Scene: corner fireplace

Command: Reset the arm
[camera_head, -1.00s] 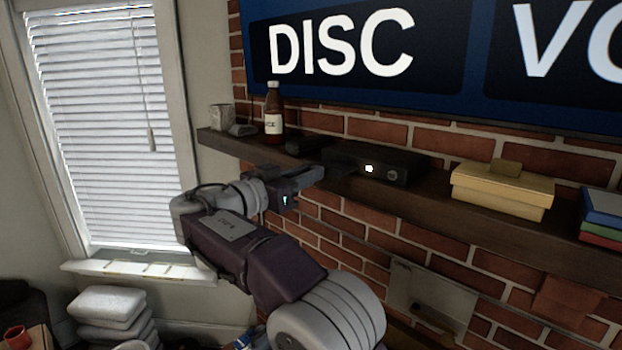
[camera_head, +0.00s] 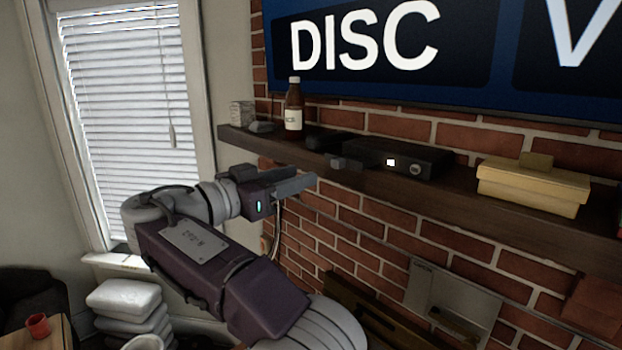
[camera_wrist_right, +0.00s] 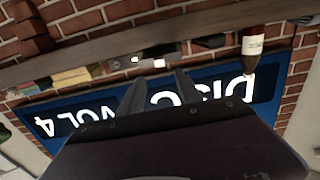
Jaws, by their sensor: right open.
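My right gripper (camera_head: 298,184) is in front of the shelf, a little below its front edge, on an arm that rises from the bottom of the head view. In the right wrist view its two fingers (camera_wrist_right: 158,92) stand apart with nothing between them. It is open and empty. The wrist view appears upside down, with the shelf above the fingers and the blue sign behind them. My left gripper is not in view.
The wooden shelf (camera_head: 455,199) holds a brown bottle (camera_head: 294,104), a black device (camera_head: 400,158), a yellow box (camera_head: 533,188) and small dark items. A blue sign (camera_head: 470,50) hangs above. A window (camera_head: 125,110) is at left, with stacked cushions (camera_head: 125,300) below.

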